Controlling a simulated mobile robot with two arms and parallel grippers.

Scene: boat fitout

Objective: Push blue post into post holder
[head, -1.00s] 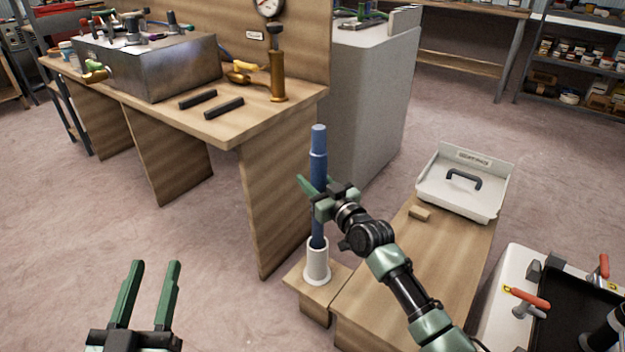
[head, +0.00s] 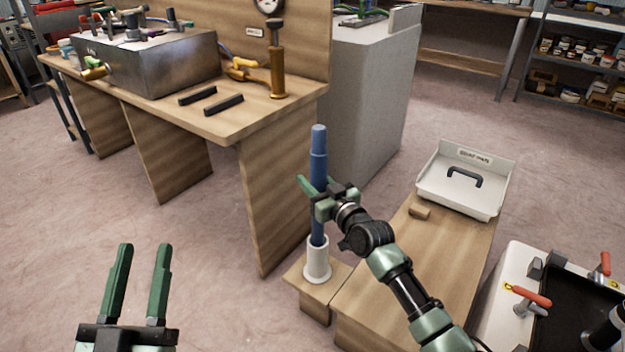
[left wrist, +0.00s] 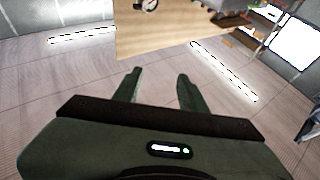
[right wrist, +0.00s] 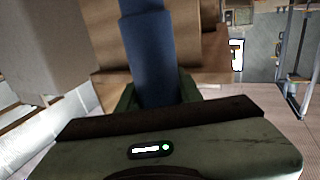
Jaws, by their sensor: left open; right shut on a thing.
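The blue post (head: 318,150) stands upright, its lower end in the white post holder (head: 317,262), which sits on a low wooden block. How deep the post goes inside the holder is hidden. My right gripper (head: 318,190) is shut on the post around its middle, above the holder. In the right wrist view the blue post (right wrist: 150,55) runs up from between the fingers. My left gripper (head: 137,275) is open and empty over bare floor at the lower left; its two fingers (left wrist: 157,85) also show apart in the left wrist view.
A wooden workbench (head: 225,125) with a metal box (head: 150,62) and two dark bars stands behind the post. Floor at left is clear.

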